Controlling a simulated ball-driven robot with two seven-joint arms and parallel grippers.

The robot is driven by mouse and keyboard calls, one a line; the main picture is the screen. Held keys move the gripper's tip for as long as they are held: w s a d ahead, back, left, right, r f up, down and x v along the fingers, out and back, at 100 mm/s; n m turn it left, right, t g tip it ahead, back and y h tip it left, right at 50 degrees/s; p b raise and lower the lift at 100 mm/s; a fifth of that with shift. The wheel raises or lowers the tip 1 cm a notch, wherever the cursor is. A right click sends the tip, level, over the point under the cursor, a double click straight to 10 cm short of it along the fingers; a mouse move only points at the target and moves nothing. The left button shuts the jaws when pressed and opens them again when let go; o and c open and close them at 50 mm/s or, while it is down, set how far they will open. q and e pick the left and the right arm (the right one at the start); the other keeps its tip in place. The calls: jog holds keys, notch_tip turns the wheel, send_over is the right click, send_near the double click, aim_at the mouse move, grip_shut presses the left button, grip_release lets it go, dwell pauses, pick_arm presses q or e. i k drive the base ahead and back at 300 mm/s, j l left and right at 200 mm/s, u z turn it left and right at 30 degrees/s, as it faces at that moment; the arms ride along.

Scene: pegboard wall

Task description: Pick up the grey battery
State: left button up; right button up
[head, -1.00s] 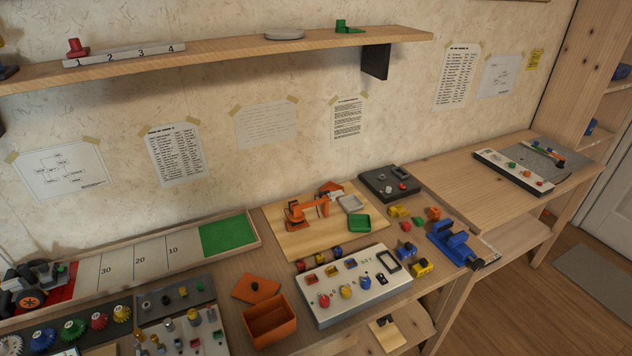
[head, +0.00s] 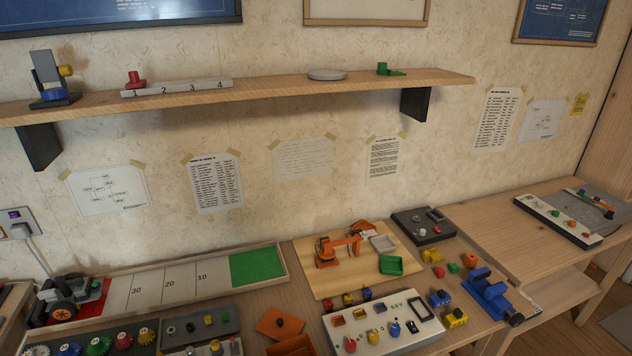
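I cannot pick out a grey battery with certainty. A dark grey box (head: 424,237) at the back of the bench carries small light, red and dark pieces, too small to name. Another dark grey block (head: 182,340) at the front left holds several short pegs, one of them yellow. Neither of my grippers is in view.
A wooden shelf (head: 270,89) runs along the wall above the bench. A white panel (head: 385,336) with coloured knobs, a blue vise (head: 487,294), an orange box (head: 291,346) and a small orange robot arm (head: 338,247) crowd the bench. The right bench top (head: 500,236) is mostly clear.

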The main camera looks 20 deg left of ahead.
aim_at(82, 283)
jog(key=u, duration=2)
jog(key=j+z, duration=0.3)
jog(key=z, duration=0.15)
jog(key=i+j+z, duration=0.1)
jog(key=j+z, duration=0.2)
jog(key=z, duration=0.15)
jog(key=j+z, duration=0.15)
jog(key=j, duration=0.35)
jog(key=k+j+z, duration=0.1)
jog(key=j, duration=0.4)
jog(key=k+j+z, duration=0.15)
jog(key=j, duration=0.35)
jog(key=j+z, duration=0.15)
jog(key=j, duration=0.3)
